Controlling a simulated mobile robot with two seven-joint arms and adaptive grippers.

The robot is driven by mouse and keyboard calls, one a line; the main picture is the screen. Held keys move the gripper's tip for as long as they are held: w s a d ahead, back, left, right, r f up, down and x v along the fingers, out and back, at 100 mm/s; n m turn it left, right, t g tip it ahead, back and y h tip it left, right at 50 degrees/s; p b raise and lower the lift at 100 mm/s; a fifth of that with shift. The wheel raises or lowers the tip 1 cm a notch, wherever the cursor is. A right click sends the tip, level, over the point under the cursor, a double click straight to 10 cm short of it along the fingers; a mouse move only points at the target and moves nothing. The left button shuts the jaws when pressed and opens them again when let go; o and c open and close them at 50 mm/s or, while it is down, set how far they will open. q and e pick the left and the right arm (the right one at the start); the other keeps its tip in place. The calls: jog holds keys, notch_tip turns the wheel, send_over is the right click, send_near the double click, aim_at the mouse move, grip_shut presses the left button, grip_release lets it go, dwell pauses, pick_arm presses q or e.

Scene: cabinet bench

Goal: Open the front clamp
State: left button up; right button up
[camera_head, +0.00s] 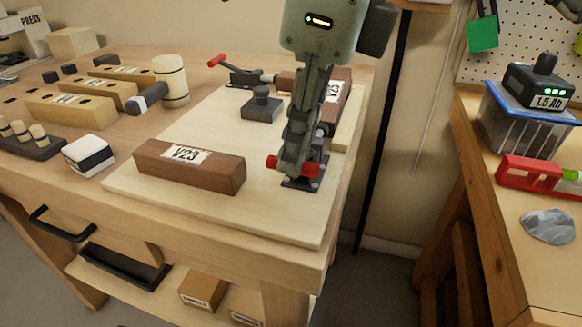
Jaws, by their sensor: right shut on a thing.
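The front clamp (302,184) sits on the right part of the pale board, its dark base flat on the board. Its red handle (273,162) shows on either side of my fingers. My right gripper (294,163) comes down from above and is shut on that handle; the fingers hide much of the clamp, so its arm's exact position cannot be told. A brown block labelled V23 (167,169) lies left of the clamp. Another clamp (246,77) with a red handle is at the back of the board. My left gripper is not in view.
A second labelled brown block (341,88) stands behind my gripper, with a dark knobbed block (262,105) to its left. Bare board (265,215) lies in front of the clamp.

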jog(key=shift+w+r, duration=0.15)
jog(key=shift+w, duration=0.05)
jog(key=shift+o, duration=0.3)
jog(key=shift+w+d+r+p, duration=0.3)
jog(key=shift+w+r, duration=0.2)
jog(key=shift+r, duration=0.2)
jog(key=shift+w+r, duration=0.1)
jog(key=shift+o, duration=0.6)
jog(key=shift+w+d+r+p, duration=0.15)
jog(key=shift+w+r+p, duration=0.15)
jog(key=shift+w+r, duration=0.15)
jog(key=shift+o, duration=0.7)
jog(key=shift+w+d+r, duration=0.2)
jog(key=shift+w+r, duration=0.2)
jog(key=shift+w, duration=0.15)
